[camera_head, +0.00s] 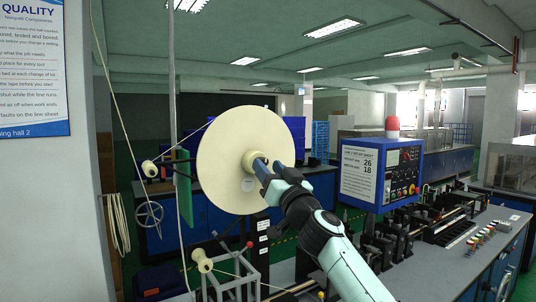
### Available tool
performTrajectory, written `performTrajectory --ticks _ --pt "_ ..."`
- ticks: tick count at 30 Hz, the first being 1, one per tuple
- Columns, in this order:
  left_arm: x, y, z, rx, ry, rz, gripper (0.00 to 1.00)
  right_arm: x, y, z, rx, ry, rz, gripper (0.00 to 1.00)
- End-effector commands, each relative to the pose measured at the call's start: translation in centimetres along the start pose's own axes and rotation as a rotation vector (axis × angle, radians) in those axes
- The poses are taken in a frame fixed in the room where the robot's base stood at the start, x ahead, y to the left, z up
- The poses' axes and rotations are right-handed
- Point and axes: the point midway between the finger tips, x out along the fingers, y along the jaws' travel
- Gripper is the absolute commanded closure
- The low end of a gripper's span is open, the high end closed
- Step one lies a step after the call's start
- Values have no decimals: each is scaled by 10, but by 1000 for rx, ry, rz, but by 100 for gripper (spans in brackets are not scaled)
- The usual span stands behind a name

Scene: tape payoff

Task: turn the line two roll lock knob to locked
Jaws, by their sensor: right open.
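A large cream tape roll (222,160) stands upright in the middle of the head view. Its pale hub (248,184) shows at the centre. A small dark part, perhaps the roll lock knob, is at the hub and mostly hidden by my gripper, so its setting cannot be read. My right gripper (262,167) is open, with its blue-grey fingers right at the hub. I cannot tell whether they touch the knob. My left gripper is not in view.
A blue control box (381,172) with a red lamp (392,127) stands right of my arm. A metal frame (232,284) with a cream roller (203,261) is below the roll. A green plate (182,188) and a handwheel (149,214) are to the left.

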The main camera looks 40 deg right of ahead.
Motion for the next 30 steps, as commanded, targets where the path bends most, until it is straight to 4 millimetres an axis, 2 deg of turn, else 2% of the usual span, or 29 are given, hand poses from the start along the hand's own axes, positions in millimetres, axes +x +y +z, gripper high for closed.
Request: performTrajectory --ticks 4,14,18,30 --pt "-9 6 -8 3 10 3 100 11 0 -1 0 2 0 53" --pt "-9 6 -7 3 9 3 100 12 0 2 0 -1 1 53" --pt "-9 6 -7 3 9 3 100 12 0 2 -1 -1 0 98" --pt "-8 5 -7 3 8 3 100 12 0 2 39 -3 16 100"
